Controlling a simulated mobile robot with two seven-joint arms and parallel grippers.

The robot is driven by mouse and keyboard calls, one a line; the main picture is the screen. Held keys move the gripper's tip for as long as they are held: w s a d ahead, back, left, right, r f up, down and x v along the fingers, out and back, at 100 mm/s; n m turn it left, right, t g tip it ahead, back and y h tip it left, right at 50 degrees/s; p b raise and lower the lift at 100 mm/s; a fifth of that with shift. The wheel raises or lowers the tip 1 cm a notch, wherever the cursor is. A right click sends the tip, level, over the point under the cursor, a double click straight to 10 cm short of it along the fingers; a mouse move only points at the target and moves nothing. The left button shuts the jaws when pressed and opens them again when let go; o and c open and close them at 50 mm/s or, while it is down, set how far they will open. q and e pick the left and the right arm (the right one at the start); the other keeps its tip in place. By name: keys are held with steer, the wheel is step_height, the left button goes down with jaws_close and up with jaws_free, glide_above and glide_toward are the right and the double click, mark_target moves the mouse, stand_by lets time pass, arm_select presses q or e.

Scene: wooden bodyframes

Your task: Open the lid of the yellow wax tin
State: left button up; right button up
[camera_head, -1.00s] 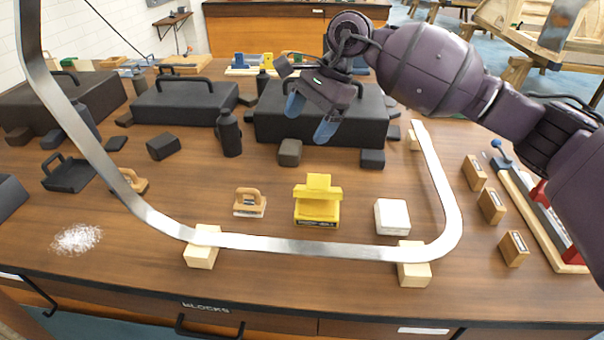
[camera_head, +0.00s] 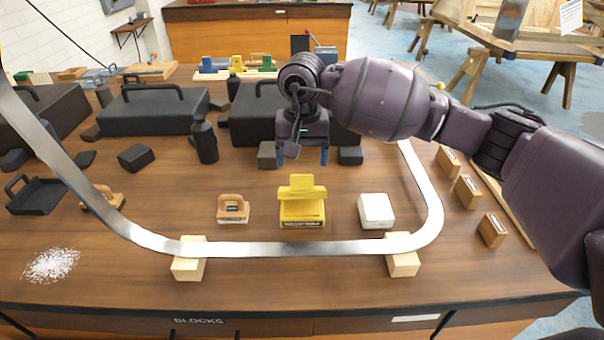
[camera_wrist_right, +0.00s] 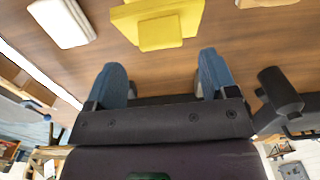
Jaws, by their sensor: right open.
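The yellow wax tin (camera_head: 302,213) stands on the wooden table near the metal strip, with a raised block-like grip on its yellow lid (camera_head: 302,187). The lid looks closed. The tin also shows at the top of the right wrist view (camera_wrist_right: 158,22). My right gripper (camera_head: 302,156) hangs behind and above the tin, apart from it, fingers pointing down. Its two blue fingertips (camera_wrist_right: 163,75) are spread with nothing between them. My left gripper is not in view.
A bent metal strip (camera_head: 290,248) on wooden blocks curves around the tin's front and sides. A white box (camera_head: 376,211) stands right of the tin, a wooden-handled block (camera_head: 233,208) left. Black cases (camera_head: 152,108) stand behind.

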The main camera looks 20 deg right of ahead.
mark_target(302, 175)
step_height(302, 175, down, 4)
steer(key=shift+r, duration=0.1)
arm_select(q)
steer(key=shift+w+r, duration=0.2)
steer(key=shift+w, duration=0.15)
arm_select(e)
steer(key=shift+f, duration=0.65)
